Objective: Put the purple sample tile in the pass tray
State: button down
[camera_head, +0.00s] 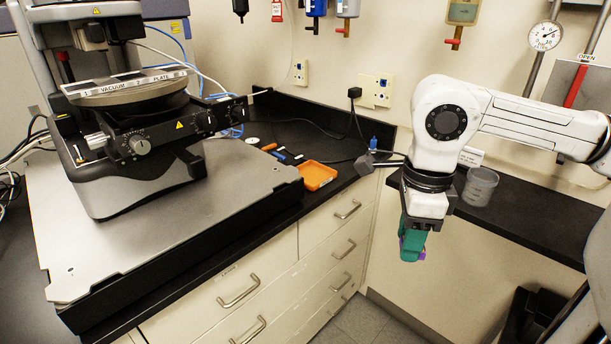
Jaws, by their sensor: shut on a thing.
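My gripper (412,246) hangs at the end of my white arm, right of the middle of the picture, with teal fingers pointing down. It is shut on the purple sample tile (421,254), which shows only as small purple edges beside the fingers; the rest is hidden. A small orange tray (317,176) sits on the black counter, left of my gripper and farther back. It looks empty. I cannot tell from any label whether it is the pass tray.
The stylus profiler (140,130) stands on a grey slab (150,230) at left. Small tools (279,155) lie beside the orange tray. Drawer handles (238,292) stick out below the counter.

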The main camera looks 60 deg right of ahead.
aim_at(312, 177)
jog(key=i+l, duration=0.95)
jog(key=i, duration=0.2)
